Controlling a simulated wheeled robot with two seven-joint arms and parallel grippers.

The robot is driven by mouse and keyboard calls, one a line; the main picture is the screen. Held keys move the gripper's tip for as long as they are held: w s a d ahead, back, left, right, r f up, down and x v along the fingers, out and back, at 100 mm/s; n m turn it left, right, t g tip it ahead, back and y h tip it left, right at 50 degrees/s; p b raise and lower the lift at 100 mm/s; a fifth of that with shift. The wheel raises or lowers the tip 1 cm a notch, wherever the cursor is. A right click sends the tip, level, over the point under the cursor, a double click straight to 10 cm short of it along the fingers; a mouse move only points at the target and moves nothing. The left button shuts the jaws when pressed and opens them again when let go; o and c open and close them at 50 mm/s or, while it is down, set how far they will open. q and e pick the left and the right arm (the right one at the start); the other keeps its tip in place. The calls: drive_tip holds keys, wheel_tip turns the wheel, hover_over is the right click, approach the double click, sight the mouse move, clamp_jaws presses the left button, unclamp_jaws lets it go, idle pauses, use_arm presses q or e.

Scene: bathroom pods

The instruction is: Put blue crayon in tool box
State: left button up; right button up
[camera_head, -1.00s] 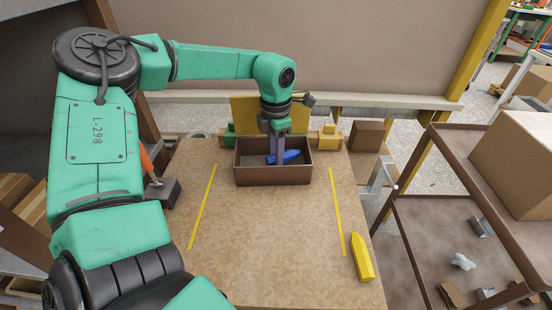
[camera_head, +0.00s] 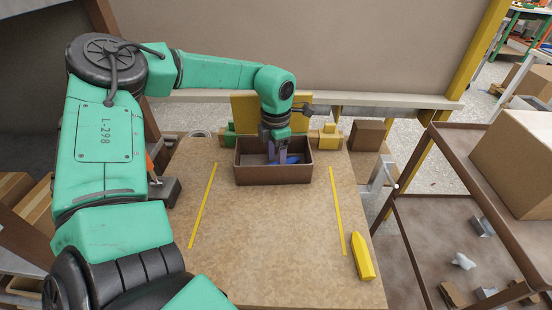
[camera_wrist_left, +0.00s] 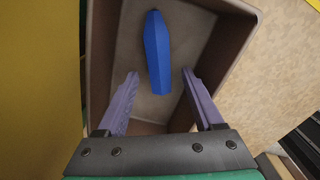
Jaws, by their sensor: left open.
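The tool box (camera_head: 273,175) is an open brown box at the back middle of the work table; its wall also shows in the left wrist view (camera_wrist_left: 221,75). The blue crayon (camera_head: 292,159) is inside it, partly hidden by my gripper in the head view. In the left wrist view the crayon (camera_wrist_left: 157,50) lies on the box floor, clear of the walls. My left gripper (camera_head: 277,158) points down into the box. Its purple fingers are open and apart, with the crayon's near end between the tips (camera_wrist_left: 159,74) and not gripped. My right gripper is not in view.
A yellow crayon (camera_head: 362,256) lies at the table's right edge. Yellow lines mark the bare tabletop (camera_head: 265,235). A brown shelf rack (camera_head: 420,230) with a carton (camera_head: 515,165) stands at the right.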

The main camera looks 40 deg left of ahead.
sight(276, 163)
use_arm(q)
wheel_tip(276, 163, up, 12)
drive_tip(key=shift+b, duration=0.35)
